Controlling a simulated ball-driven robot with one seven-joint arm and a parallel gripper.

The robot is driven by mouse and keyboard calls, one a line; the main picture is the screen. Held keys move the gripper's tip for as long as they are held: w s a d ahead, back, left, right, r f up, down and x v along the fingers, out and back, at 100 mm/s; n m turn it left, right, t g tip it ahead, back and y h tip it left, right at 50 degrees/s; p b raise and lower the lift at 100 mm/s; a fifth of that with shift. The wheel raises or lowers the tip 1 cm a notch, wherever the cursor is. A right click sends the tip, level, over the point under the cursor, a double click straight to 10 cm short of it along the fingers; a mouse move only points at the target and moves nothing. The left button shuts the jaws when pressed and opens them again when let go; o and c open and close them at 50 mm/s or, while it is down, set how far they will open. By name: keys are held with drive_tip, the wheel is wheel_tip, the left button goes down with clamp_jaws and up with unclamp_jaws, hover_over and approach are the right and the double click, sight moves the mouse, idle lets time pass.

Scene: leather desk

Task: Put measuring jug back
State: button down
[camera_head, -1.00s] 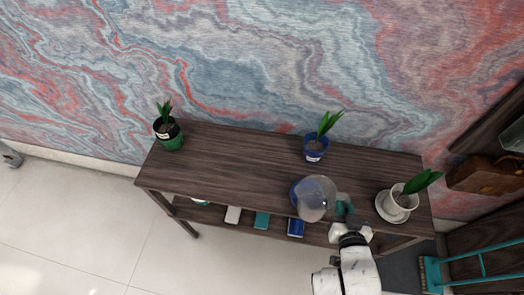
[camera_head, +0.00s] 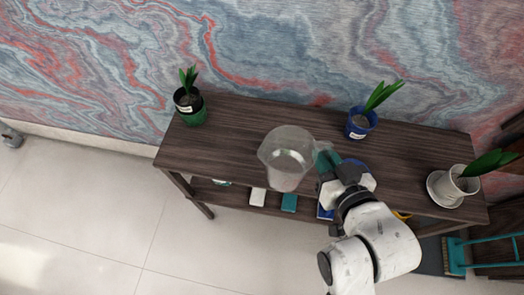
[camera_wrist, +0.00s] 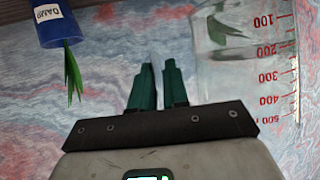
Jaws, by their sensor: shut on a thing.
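The clear measuring jug (camera_head: 284,160) is over the front part of the dark wooden table, left of my gripper (camera_head: 328,163). My gripper is shut on the jug's right side; the exact grip on the handle is hard to make out. In the wrist view my dark green fingers (camera_wrist: 157,88) are close together, and the jug (camera_wrist: 245,75) with red volume marks shows to their right. I cannot tell whether the jug's base touches the table top. A blue round thing (camera_head: 357,163) shows partly behind my gripper on the table.
The table (camera_head: 235,135) bears a green pot (camera_head: 192,112) at left, a blue pot (camera_head: 361,124) at the back and a white pot (camera_head: 451,187) on a saucer at right. The blue pot (camera_wrist: 53,22) also shows in the wrist view. Bare wood lies between green pot and jug.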

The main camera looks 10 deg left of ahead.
drive_tip(key=w+a+f, duration=0.2)
drive_tip(key=w+f, duration=0.1)
drive_tip(key=w+a+f, duration=0.3)
drive_tip(key=w, duration=0.1)
drive_tip(key=w+a+f+p, duration=0.1)
drive_tip(key=w+a+f, duration=0.2)
drive_tip(key=w, duration=0.1)
drive_tip(key=shift+a+f, duration=0.15)
drive_tip(key=shift+f, duration=1.7)
drive_tip(key=c, duration=1.6)
unclamp_jaws()
drive_tip(key=shift+f, duration=0.2)
drive_tip(key=o, duration=0.5)
drive_tip(key=shift+r, duration=0.1)
